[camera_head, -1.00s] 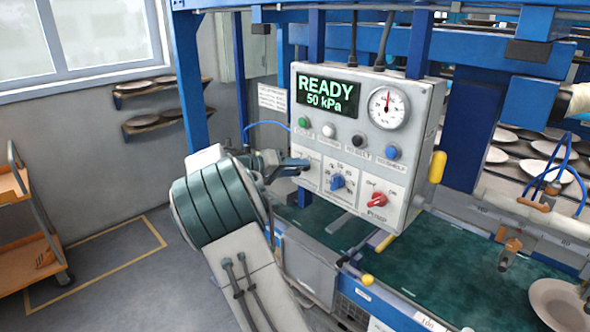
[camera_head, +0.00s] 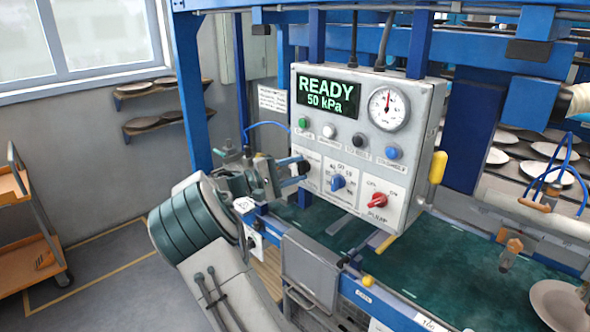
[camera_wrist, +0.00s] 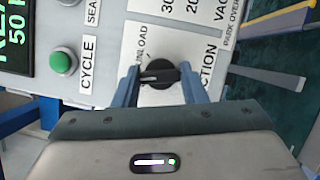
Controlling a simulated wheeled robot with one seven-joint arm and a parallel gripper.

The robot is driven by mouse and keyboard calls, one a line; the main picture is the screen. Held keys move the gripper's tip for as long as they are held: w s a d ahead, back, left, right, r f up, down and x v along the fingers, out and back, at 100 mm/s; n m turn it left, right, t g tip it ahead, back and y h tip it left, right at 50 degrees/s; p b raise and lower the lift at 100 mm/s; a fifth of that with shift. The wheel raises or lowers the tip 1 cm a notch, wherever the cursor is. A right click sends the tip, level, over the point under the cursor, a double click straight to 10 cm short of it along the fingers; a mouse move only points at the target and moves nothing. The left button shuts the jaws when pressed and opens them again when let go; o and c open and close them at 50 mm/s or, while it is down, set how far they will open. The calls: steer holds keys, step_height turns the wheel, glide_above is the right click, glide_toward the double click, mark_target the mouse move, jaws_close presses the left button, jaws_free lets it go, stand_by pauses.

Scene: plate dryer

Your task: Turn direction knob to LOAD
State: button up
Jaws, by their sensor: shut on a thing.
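The black direction knob (camera_wrist: 160,73) sits on a white label plate in the wrist view, between my two blue fingers. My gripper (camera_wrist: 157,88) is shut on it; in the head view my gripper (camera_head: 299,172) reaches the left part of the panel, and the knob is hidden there. The knob's white mark is on its left side in the wrist view. A partly hidden label ending in "LOAD" (camera_wrist: 141,42) runs just above it, and "CTION" shows to its right. The other lettering around the knob is covered by my fingers.
The control panel (camera_head: 425,120) reads "READY 50 kPa". A green button (camera_head: 304,122), a blue knob (camera_head: 338,182) and a red pump knob (camera_head: 378,199) are close to my gripper. A blue frame post (camera_head: 188,90) stands to the left. Open floor lies at lower left.

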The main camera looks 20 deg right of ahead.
steer(key=n+h, duration=0.1)
steer(key=n, duration=0.2)
steer(key=n+t+p, duration=0.1)
steer(key=n, duration=0.2)
steer(key=shift+f+n+t+h, duration=0.1)
steer(key=shift+n+t+h, duration=0.2)
steer(key=shift+h, duration=0.1)
steer(key=shift+n, duration=0.3)
steer(key=o, duration=1)
steer(key=shift+a+f, duration=0.1)
steer(key=shift+a, duration=0.05)
steer(key=b+v, duration=0.3)
steer(key=v, duration=1)
steer(key=shift+s+a+f, duration=0.15)
steer(key=shift+s+a, duration=0.05)
steer(key=shift+a, duration=0.1)
